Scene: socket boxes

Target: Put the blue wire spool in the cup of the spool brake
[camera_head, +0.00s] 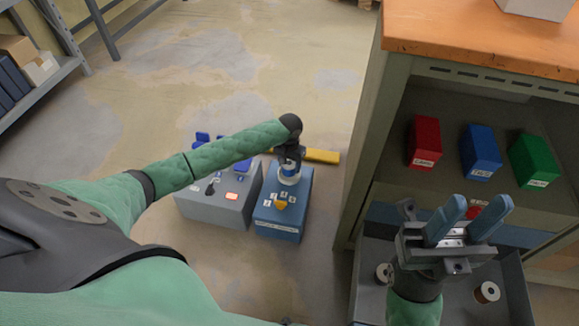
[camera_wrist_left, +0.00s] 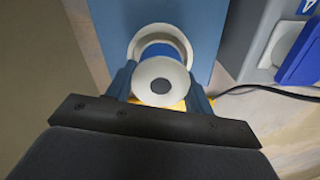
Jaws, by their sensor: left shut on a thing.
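The blue wire spool (camera_wrist_left: 160,80) has white flanges with a dark centre hole and blue winding. In the left wrist view it is between the two fingers of my left gripper (camera_wrist_left: 160,88), which is shut on it. In the head view the left gripper (camera_head: 290,160) points down over the spool brake, a blue box (camera_head: 280,228) with a yellow knob. A white ring (camera_wrist_left: 135,45), apparently the cup, shows behind the spool on the blue box. I cannot tell whether the spool is inside the cup or just above it. My right gripper (camera_head: 475,215) is open and empty at the right.
A grey box (camera_head: 215,208) with blue sockets stands left of the blue box. A yellow bar (camera_head: 320,156) lies behind. The cabinet at right holds red (camera_head: 424,140), blue (camera_head: 480,150) and green (camera_head: 533,158) bins. A drawer below holds other spools (camera_head: 487,292).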

